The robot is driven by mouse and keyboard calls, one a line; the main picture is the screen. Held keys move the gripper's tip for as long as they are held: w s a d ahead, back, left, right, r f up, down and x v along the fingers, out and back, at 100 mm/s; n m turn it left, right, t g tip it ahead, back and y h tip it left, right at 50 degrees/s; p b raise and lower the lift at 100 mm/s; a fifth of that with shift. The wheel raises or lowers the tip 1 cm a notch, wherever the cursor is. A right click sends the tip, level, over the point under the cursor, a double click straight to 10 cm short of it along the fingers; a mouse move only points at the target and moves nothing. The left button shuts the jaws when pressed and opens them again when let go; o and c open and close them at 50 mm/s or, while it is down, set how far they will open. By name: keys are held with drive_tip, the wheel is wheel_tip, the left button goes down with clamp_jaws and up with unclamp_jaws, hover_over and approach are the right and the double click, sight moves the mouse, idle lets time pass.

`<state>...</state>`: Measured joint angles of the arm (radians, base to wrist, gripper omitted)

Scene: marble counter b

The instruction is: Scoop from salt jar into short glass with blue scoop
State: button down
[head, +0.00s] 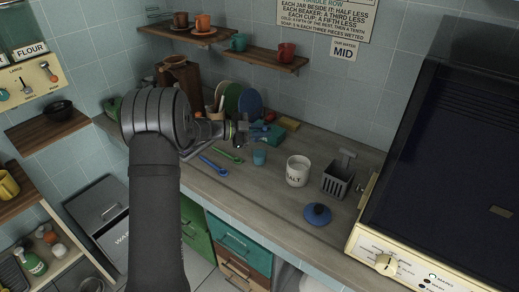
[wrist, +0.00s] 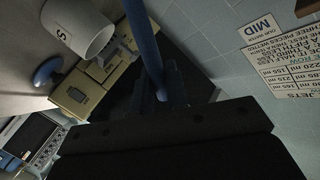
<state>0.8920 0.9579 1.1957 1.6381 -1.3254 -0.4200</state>
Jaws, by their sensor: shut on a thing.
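The white salt jar (head: 298,172) stands open on the counter; it also shows tilted in the wrist view (wrist: 82,30). The short glass (head: 259,157), bluish, stands left of the jar. In the wrist view my gripper (wrist: 160,96) is shut on the blue scoop (wrist: 145,40), whose long blue handle runs up out of the frame. The scoop's bowl is out of the wrist view, so its contents cannot be seen.
The dark blue lid (head: 317,213) lies in front of the jar. A grey basket (head: 338,181) stands right of it, beside the large appliance (head: 440,150). A bright blue utensil (head: 213,165) and a green one (head: 228,155) lie left of the glass. Plates (head: 250,103) stand behind.

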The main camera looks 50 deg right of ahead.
drive_tip(key=shift+s+a+f, duration=0.1)
drive_tip(key=shift+s+f, duration=0.05)
drive_tip(key=shift+f, duration=0.1)
drive_tip(key=shift+s+a+f+m+t, duration=0.25)
drive_tip(key=shift+s+f+m+t, duration=0.2)
drive_tip(key=shift+m, duration=0.35)
drive_tip(key=shift+s+a+f+m+t+p, duration=0.2)
drive_tip(key=shift+s+f+m+t, duration=0.15)
drive_tip(key=shift+s+f+m, duration=0.25)
drive_tip(key=shift+s+a+f+m+t+p, duration=0.15)
drive_tip(key=shift+s+f+m+t, duration=0.2)
drive_tip(key=shift+m, duration=0.45)
idle(2.6)
drive_tip(key=shift+s+a+f+m+t, duration=0.15)
drive_tip(key=shift+s+f+m+t, duration=0.1)
drive_tip(key=shift+f+m, duration=0.35)
idle(1.4)
drive_tip(key=shift+s+f+p, duration=0.1)
drive_tip(key=shift+f+p, duration=0.2)
drive_tip(key=shift+f, duration=0.35)
idle(0.3)
